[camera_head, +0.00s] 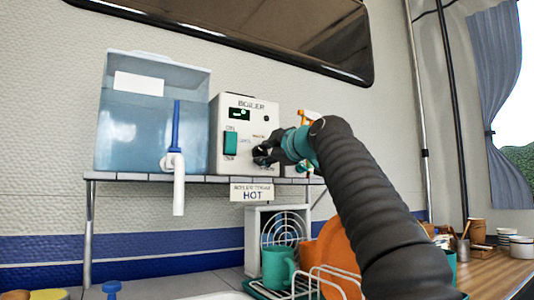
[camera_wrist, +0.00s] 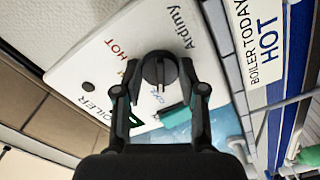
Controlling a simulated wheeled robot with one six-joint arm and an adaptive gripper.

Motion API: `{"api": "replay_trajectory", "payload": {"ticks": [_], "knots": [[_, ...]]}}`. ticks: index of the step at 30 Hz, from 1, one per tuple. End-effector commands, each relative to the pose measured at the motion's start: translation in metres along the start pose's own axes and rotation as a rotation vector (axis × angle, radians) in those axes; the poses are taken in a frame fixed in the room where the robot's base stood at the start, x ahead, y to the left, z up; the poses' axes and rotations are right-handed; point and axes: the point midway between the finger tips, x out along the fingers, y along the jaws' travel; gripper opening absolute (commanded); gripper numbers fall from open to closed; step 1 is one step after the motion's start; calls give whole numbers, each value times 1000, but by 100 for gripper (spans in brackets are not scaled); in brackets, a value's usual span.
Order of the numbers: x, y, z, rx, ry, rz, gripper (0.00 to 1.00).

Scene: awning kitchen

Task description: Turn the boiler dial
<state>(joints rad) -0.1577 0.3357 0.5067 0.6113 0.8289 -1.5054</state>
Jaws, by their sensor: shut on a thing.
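The boiler (camera_head: 229,107) is a white box on the shelf in the head view, with a small display and a green rocker switch (camera_head: 231,143). Its black round dial (camera_wrist: 160,70) shows face-on in the wrist view, with a raised grip bar and "HOT" printed near it. My gripper (camera_wrist: 160,66) is shut on the dial, one finger on each side of it. In the head view my gripper (camera_head: 264,156) is at the lower right of the boiler's front and hides most of the dial.
A blue water tank (camera_head: 130,130) with a white tap (camera_head: 178,180) stands left of the boiler. A "HOT" sign (camera_head: 252,191) hangs from the shelf edge. Below are a fan (camera_head: 284,226), a teal mug (camera_head: 277,267) and a dish rack. An orange-topped spray bottle (camera_head: 306,117) is right of the boiler.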

Motion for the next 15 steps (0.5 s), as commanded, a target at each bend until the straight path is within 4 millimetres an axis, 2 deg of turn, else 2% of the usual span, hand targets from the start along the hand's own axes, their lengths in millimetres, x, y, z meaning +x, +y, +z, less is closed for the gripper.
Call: {"api": "replay_trajectory", "payload": {"ticks": [3,4,6,7,15], "knots": [[0,2,1,-1,-1,7,6],[0,2,1,-1,-2,7,43],[0,2,1,0,-2,7,61],[0,2,1,0,-1,6,65],[0,0,-1,0,1,2,65]]}}
